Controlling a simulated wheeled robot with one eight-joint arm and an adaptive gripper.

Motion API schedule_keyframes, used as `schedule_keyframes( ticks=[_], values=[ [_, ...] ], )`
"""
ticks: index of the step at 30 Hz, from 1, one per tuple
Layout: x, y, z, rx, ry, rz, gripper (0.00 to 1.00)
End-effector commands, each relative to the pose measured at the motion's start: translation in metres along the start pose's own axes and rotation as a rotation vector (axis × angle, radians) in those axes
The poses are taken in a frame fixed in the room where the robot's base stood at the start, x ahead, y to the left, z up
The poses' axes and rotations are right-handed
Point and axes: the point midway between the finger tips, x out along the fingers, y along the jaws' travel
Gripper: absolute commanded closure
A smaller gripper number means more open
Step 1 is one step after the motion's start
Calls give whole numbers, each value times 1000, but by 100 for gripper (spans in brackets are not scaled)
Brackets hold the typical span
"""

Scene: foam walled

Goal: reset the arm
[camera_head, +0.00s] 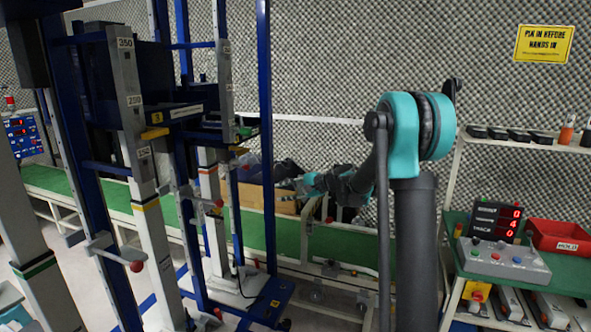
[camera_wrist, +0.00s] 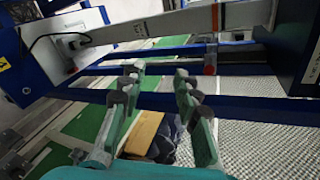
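My gripper (camera_wrist: 157,86) shows in the wrist view with its two grey-green fingers spread apart. Nothing is held between them. In the head view my arm rises at the right to a large teal joint, and its far part reaches back and left to the gripper (camera_head: 285,184), small and partly hard to make out beside the blue frame. A cardboard-coloured box (camera_head: 268,198) lies behind it on the green bench. The box also shows beyond the fingers in the wrist view (camera_wrist: 143,134).
A tall blue and grey frame (camera_head: 268,130) with marked posts and levers fills the left, close to my gripper. A green-topped bench (camera_head: 345,243) runs along the foam wall. At right are a shelf (camera_head: 510,144), a counter display (camera_head: 495,221) and a red bin (camera_head: 560,236).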

Motion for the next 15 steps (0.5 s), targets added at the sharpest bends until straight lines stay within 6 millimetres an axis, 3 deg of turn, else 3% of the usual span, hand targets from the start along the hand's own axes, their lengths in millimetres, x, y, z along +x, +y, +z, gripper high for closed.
schedule_keyframes(
  ticks=[3,15],
  values=[
    [-30,41,23,-123,70,112,68],
    [-144,199,82,-531,249,540,68]
  ],
)
